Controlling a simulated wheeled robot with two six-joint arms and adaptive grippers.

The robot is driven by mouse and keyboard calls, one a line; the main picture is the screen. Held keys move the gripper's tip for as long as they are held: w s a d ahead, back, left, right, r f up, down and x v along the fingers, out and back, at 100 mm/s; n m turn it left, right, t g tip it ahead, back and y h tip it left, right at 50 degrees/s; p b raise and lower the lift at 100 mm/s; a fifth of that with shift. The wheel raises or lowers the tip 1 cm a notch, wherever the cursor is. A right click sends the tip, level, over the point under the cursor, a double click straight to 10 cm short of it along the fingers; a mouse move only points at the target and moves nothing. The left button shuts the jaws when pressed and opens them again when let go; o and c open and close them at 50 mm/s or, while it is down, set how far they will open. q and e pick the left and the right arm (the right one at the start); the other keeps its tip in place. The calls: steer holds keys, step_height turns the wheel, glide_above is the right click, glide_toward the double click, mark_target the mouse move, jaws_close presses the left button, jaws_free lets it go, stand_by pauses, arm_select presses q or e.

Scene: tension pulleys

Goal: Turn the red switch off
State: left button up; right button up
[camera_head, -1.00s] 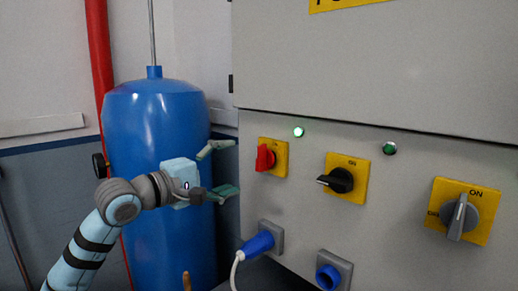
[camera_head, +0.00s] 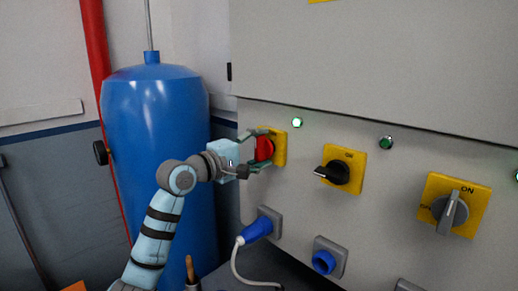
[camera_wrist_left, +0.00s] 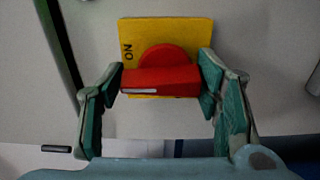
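The red switch (camera_head: 264,149) is a red rotary handle on a yellow plate (camera_head: 280,148) on the grey cabinet. In the left wrist view the red handle (camera_wrist_left: 162,79) lies crosswise, its white-marked end toward the "ON" label at the left of the yellow plate (camera_wrist_left: 165,30). My left gripper (camera_head: 258,151) is at the switch, one finger above and one below the handle. In the left wrist view my left gripper (camera_wrist_left: 161,90) is open, with a finger at each end of the handle. I cannot tell whether they touch it. My right gripper is not in view.
A black switch (camera_head: 336,173) and a grey switch (camera_head: 450,211) sit to the right on the cabinet. A lit green lamp (camera_head: 297,123) is above the red switch. A blue plug (camera_head: 257,229) with a cable sticks out below. A blue tank (camera_head: 155,150) stands at left.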

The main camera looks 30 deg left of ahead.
arm_select(q)
steer(key=shift+n, duration=0.3)
steer(key=shift+c, duration=0.5)
steer(key=n+p, duration=0.1)
steer(key=n, duration=0.3)
steer(key=shift+a+p, duration=0.1)
steer(key=shift+p, duration=0.25)
steer(key=n+p, duration=0.1)
steer(key=n, duration=0.4)
steer(key=shift+a+f+p, duration=0.1)
steer(key=shift+p, duration=0.25)
steer(key=n+p, duration=0.2)
steer(key=n, duration=0.2)
steer(key=shift+n+p, duration=0.3)
steer(key=shift+f+n+p, duration=0.2)
steer(key=shift+n+p, duration=1.1)
steer(key=shift+n, duration=0.5)
steer(key=o, duration=1.2)
steer(key=shift+c, duration=0.2)
